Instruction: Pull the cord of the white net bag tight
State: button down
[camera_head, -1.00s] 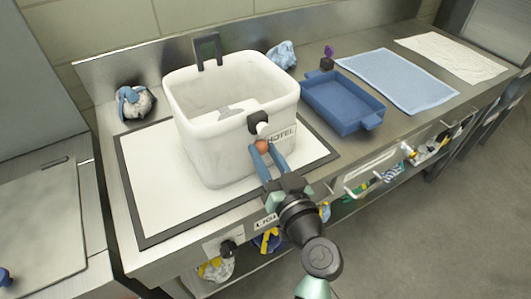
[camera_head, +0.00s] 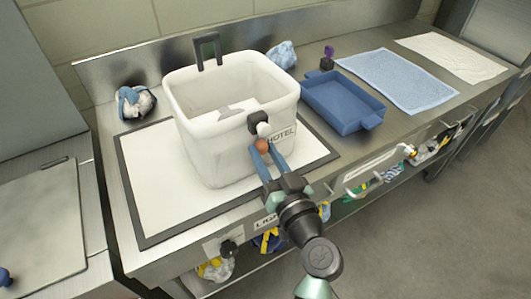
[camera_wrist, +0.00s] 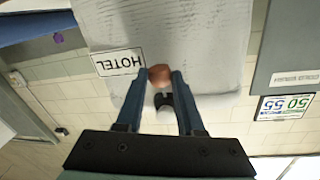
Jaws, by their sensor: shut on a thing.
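The white bag (camera_head: 205,140) stands upright on a framed white mat, its wide mouth open, with a HOTEL label (camera_head: 281,136) on its front. A black piece (camera_head: 258,122), like a cord lock, sits at the front rim and also shows in the wrist view (camera_wrist: 163,102). Below it is an orange-brown ball (camera_head: 262,146), which also shows in the wrist view (camera_wrist: 160,75). My gripper (camera_head: 264,150) has its blue fingers closed on this ball, close to the bag's front wall. The cord itself is too small or hidden to make out.
A dark-framed white mat (camera_head: 150,205) lies under the bag. A blue tray (camera_head: 340,103) stands to the right, then a blue cloth (camera_head: 398,80) and a white cloth (camera_head: 452,58). A blue-and-white bundle (camera_head: 135,102) lies left. A black bracket (camera_head: 207,50) rises behind the bag.

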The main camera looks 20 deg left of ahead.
jog(key=shift+f, duration=0.2)
notch_tip(320, 180, down, 7)
jog(key=b, duration=0.9)
jog(key=shift+r, duration=0.25)
jog(key=c, duration=0.5)
grip_release()
jog(key=b+v, duration=0.1)
jog(key=v, duration=1.2)
jog(key=shift+r, duration=0.1)
